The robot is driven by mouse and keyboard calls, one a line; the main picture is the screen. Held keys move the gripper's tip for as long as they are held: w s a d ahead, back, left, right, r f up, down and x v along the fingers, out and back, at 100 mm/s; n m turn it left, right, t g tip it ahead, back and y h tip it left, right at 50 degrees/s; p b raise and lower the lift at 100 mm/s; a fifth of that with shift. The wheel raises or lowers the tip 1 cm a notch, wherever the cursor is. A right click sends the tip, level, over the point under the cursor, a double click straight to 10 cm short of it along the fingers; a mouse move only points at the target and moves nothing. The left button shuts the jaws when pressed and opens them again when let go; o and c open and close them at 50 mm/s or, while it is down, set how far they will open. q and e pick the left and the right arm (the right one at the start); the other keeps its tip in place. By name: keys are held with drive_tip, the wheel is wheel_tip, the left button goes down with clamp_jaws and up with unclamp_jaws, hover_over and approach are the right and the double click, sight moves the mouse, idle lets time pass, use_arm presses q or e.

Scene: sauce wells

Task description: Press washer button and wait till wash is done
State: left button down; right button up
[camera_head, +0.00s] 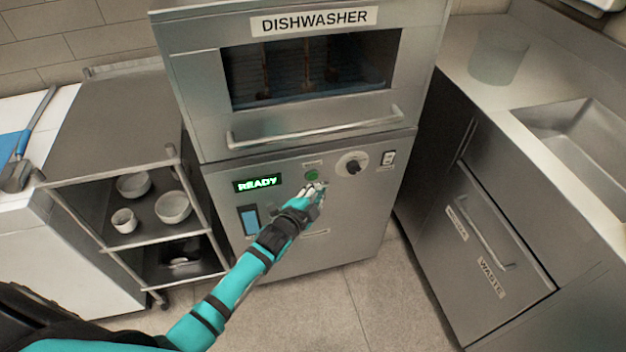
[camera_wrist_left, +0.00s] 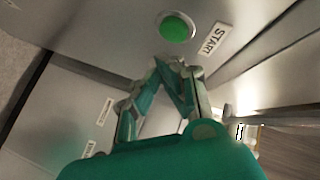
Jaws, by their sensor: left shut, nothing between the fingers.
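The dishwasher (camera_head: 300,200) stands ahead, with its upper door shut and a dark window in it. Its green display (camera_head: 257,183) reads READY. The round green start button (camera_head: 312,175) is on the front panel; it also shows in the left wrist view (camera_wrist_left: 177,28), beside a START label (camera_wrist_left: 213,39). My left gripper (camera_head: 316,187) is shut and empty, just below the button in the head view. In the left wrist view its fingertips (camera_wrist_left: 171,62) meet near the button, with a small gap visible between them and it. My right gripper is not in view.
A dial (camera_head: 352,164) and a switch (camera_head: 388,158) are right of the button. The door handle (camera_head: 315,128) juts out above. A metal rack (camera_head: 130,243) with bowls stands left. A counter with a sink (camera_head: 580,135) and a WASTE drawer (camera_head: 490,250) is at right.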

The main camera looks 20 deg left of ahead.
sight(313, 176)
use_arm(q)
drive_tip(key=shift+w+a, duration=0.4)
drive_tip(key=shift+w, duration=0.15)
idle(1.1)
drive_tip(key=shift+w+a, duration=0.2)
drive_tip(key=shift+w, duration=0.15)
